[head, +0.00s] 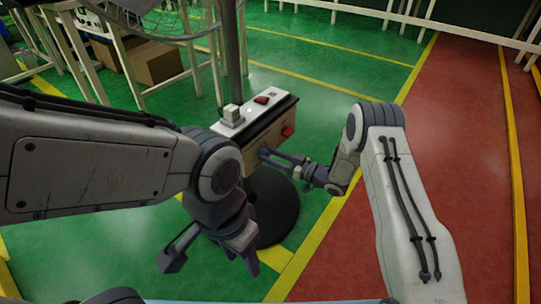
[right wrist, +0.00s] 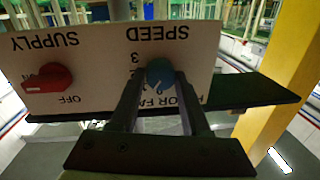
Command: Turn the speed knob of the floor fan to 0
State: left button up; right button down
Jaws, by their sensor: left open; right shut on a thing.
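The floor fan's control box shows its front panel (head: 262,144) facing right in the head view. In the right wrist view the panel (right wrist: 100,55) appears upside down, with SPEED and SUPPLY lettering. The blue speed knob (right wrist: 160,71) sits under SPEED, with numbers beside it partly hidden by my fingers; I cannot tell where it points. My right gripper (head: 264,153) is shut on this knob, one finger on each side, as the right wrist view (right wrist: 159,82) also shows. My left gripper (head: 212,260) is open and empty, low in front of the fan's base.
A red supply knob (head: 288,131) is beside the speed knob, also in the right wrist view (right wrist: 48,77). The box top carries a pale block and a red switch (head: 261,100). The pole (head: 232,60) rises from a round black base (head: 278,205). Tables with boxes (head: 158,65) stand at upper left.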

jog(key=n+p, duration=0.1)
jog(key=n, duration=0.2)
jog(key=shift+n, duration=0.4)
jog(key=shift+s+n+h, duration=0.1)
jog(key=shift+n+h, duration=0.2)
jog(key=shift+n, duration=1)
jog(key=shift+c, duration=1.9)
grip_release()
jog(key=p+v, duration=0.3)
jog(key=v, duration=0.7)
jog(key=shift+s+d, duration=0.15)
jog(key=shift+d, duration=0.05)
